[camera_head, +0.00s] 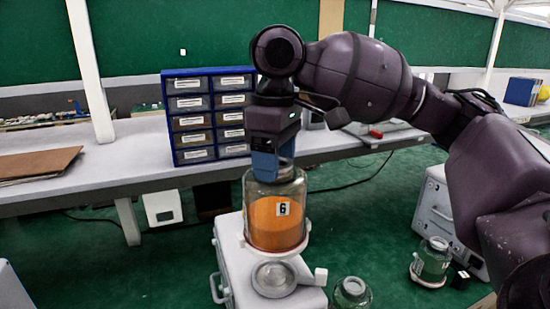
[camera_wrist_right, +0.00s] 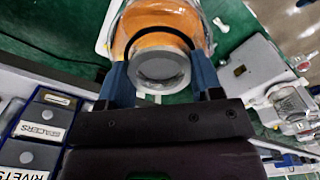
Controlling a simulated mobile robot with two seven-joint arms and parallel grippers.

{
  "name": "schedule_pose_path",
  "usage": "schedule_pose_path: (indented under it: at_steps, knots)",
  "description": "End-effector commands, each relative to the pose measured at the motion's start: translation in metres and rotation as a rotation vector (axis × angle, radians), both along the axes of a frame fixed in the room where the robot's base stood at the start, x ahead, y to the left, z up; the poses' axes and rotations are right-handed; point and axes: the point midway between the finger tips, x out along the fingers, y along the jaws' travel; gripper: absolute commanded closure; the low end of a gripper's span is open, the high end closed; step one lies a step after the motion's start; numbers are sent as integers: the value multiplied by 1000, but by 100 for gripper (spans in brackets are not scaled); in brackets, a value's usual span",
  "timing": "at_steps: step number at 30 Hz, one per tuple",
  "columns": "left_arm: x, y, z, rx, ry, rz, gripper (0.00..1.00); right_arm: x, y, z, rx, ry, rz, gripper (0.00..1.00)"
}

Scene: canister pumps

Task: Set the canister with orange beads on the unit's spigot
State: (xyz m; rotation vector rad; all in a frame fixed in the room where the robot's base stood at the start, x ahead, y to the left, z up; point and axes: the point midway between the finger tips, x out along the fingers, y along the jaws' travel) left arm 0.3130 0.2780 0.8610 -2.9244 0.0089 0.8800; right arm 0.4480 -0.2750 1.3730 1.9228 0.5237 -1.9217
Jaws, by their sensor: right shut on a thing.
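The clear canister with orange beads (camera_head: 277,222), labelled 6, is upright in the head view. My right gripper (camera_head: 277,163) is above it, shut on its narrow upper end. In the wrist view the blue fingers of the right gripper (camera_wrist_right: 160,66) stand on either side of the canister's grey cap, with the orange beads (camera_wrist_right: 158,38) behind it. The canister is over the white unit (camera_head: 236,262), and a pale ring surrounds its base. A grey round part (camera_head: 273,279) shows on the unit just below it. I cannot tell whether the canister touches the unit; the spigot is not clearly visible. My left gripper is out of view.
A clear canister (camera_head: 351,293) stands at the bottom. Another (camera_head: 433,261) stands at right near a second white unit (camera_head: 436,212). A bench (camera_head: 110,170) behind carries a blue drawer cabinet (camera_head: 208,115) and a brown board (camera_head: 35,164). Green floor is open at left.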

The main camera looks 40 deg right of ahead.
Motion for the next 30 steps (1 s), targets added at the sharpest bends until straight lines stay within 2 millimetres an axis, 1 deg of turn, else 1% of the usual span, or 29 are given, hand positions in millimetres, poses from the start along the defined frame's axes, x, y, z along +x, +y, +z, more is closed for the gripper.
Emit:
schedule_pose_path:
  at_steps: [5,21,30]
  knots:
    - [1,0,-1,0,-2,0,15,0,0,-10,-1,1,0,83]
    - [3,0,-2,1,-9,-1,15,0,0,-50,0,0,0,83]
    - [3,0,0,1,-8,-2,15,0,0,-64,0,0,1,83]
